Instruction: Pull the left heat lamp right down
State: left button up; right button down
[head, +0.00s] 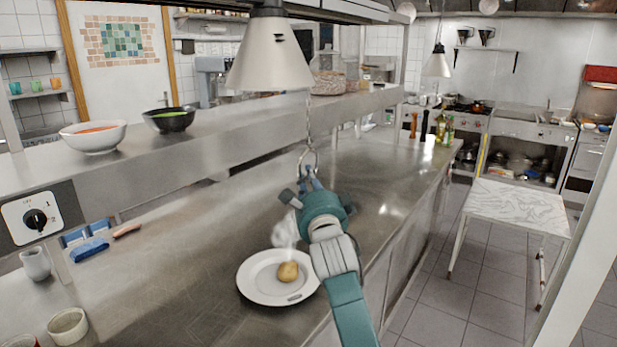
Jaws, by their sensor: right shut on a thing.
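The left heat lamp (270,55) is a pale metal cone hanging at the top, in front of the upper shelf. A thin chain (308,115) hangs from it and ends in a metal pull ring (307,155). My right gripper (309,177) is shut on the lower part of the ring, above the counter. A second, similar heat lamp (438,63) hangs farther back to the right. My left gripper is not in view.
A white plate (252,286) with a small round brown food item (288,272) and steam lies below my right gripper on the steel counter (190,240). Two bowls (94,136) (169,120) stand on the upper shelf. Bottles (444,131) stand at the counter's far end.

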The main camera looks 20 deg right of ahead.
pick_arm(q)
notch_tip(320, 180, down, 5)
jog(key=b, duration=0.3)
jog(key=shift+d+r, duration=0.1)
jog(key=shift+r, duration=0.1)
pick_arm(e)
notch_tip(320, 180, down, 7)
jog(key=shift+f, duration=0.1)
jog(key=c, duration=1.7)
grip_release()
